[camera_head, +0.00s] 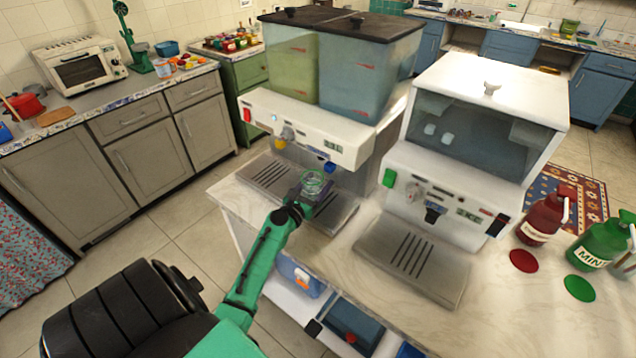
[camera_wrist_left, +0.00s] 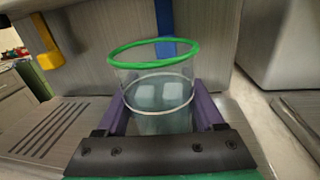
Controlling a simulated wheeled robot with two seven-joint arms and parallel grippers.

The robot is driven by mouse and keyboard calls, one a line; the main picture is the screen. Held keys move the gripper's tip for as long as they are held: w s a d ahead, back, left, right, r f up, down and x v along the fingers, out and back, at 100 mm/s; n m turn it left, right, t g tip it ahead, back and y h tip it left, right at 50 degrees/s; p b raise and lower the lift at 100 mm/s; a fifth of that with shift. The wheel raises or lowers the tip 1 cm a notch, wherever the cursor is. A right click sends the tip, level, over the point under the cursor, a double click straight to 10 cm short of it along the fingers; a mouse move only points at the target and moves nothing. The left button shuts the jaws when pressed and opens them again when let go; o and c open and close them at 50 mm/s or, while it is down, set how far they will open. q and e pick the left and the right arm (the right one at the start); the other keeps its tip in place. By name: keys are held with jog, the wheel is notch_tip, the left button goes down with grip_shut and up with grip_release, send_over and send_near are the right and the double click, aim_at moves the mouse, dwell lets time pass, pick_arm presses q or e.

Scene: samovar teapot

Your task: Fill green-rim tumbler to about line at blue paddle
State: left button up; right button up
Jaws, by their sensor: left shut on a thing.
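The green-rim tumbler (camera_head: 313,183) is upright in my left gripper (camera_head: 303,202), over the drip tray of the two-tank dispenser. I cannot tell the liquid level. The purple fingers of my left gripper (camera_wrist_left: 160,120) are shut on its sides. The blue paddle (camera_wrist_left: 166,46) is behind the tumbler, partly hidden by it; I cannot tell whether they touch. The blue paddle (camera_head: 330,167) also shows in the head view. My right gripper is not in view.
A yellow paddle (camera_head: 280,144) is to the left on the same dispenser (camera_head: 310,140), which has green and blue tanks. A white machine (camera_head: 470,150) stands to the right. Red (camera_head: 543,215) and green (camera_head: 603,240) bottles stand at the far right of the counter.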

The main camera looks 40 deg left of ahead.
aim_at(304, 193)
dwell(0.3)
pick_arm(q)
jog(key=s+b, duration=0.1)
jog(key=s, duration=0.8)
jog(key=shift+s+d, duration=0.1)
jog(key=shift+s, duration=0.2)
jog(key=shift+s+r, duration=0.1)
jog(key=shift+s, duration=0.2)
